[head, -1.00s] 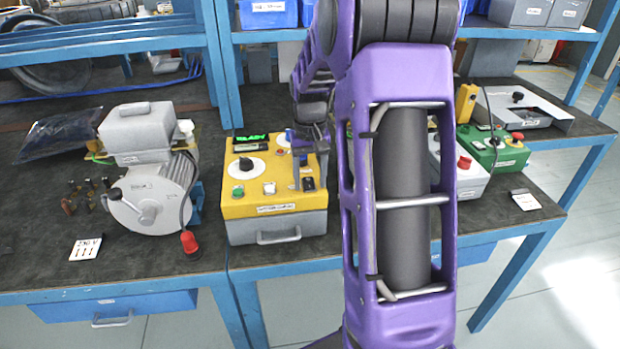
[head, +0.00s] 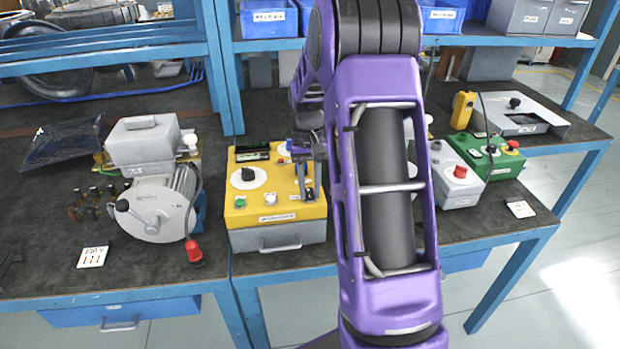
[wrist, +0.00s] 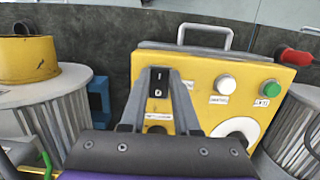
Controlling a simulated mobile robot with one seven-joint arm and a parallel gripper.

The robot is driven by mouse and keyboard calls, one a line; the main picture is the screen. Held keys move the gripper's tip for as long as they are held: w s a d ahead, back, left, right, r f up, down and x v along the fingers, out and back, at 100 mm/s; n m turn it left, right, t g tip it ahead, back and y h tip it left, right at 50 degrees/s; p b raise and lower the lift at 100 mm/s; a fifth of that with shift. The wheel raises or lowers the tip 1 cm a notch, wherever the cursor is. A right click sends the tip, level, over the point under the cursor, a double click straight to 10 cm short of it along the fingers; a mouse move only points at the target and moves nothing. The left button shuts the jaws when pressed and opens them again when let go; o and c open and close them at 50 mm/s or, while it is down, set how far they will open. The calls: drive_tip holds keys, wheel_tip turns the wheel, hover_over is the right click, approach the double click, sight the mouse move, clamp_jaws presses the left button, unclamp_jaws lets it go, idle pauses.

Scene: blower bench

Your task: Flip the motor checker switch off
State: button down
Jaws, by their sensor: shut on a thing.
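The motor checker is a yellow-topped grey box (head: 275,213) with a front handle, on the bench in the head view. Its black rocker switch (wrist: 159,83), marked I and O, sits on the yellow panel in the wrist view. My gripper (wrist: 160,76) has its two grey fingers down at the switch, one on each side, shut on it. In the head view my gripper (head: 306,188) is at the box's right front, and the switch is mostly hidden there. The checker's small display (head: 252,151) looks dark.
A grey motor (head: 155,200) with a red plug (head: 194,250) stands left of the checker. A grey box with a red button (head: 460,172) and a green box (head: 492,158) stand to the right. Blue shelf posts rise behind.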

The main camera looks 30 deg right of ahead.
drive_tip(key=shift+w+r+g+p, duration=0.2)
drive_tip(key=shift+g+p, duration=0.4)
drive_tip(key=shift+p, duration=0.4)
drive_tip(key=shift+f, duration=0.1)
drive_tip(key=c, duration=0.6)
unclamp_jaws()
drive_tip(key=shift+c, duration=0.2)
drive_tip(key=p+v, duration=0.1)
drive_tip(key=v, duration=1.6)
drive_tip(key=shift+d, duration=0.4)
drive_tip(key=shift+w, duration=0.15)
